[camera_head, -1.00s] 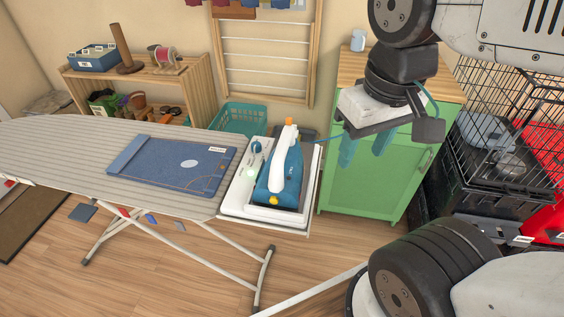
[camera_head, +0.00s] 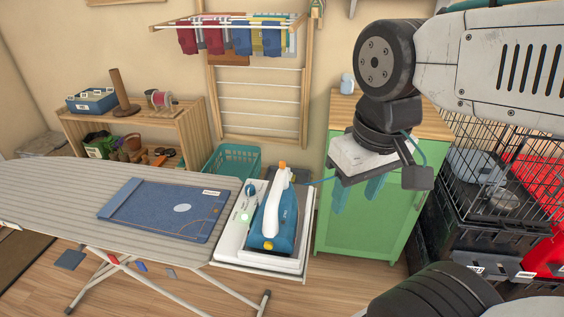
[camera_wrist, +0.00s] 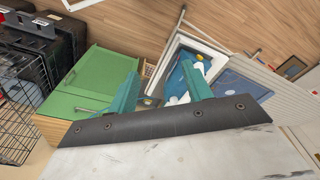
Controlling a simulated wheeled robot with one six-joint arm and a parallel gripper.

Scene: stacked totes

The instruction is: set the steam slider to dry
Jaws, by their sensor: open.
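A blue and white iron (camera_head: 277,222) with an orange button on its handle and a yellow part at its lower end rests on a white stand (camera_head: 262,258) at the right end of the ironing board (camera_head: 60,200). In the wrist view the iron (camera_wrist: 180,82) lies beyond my fingers, partly hidden by one of them. I cannot make out the steam slider or its setting. My gripper (camera_head: 356,196) has teal fingers spread open and empty. It is right of the iron, in front of the green cabinet, apart from both. The fingers also show in the wrist view (camera_wrist: 163,95).
A folded blue piece (camera_head: 165,212) lies on the board. The green cabinet (camera_head: 370,225) stands behind my gripper, with a wire crate (camera_head: 490,170) to its right. A drying rack (camera_head: 225,22) hangs on the wall above a teal basket (camera_head: 232,162).

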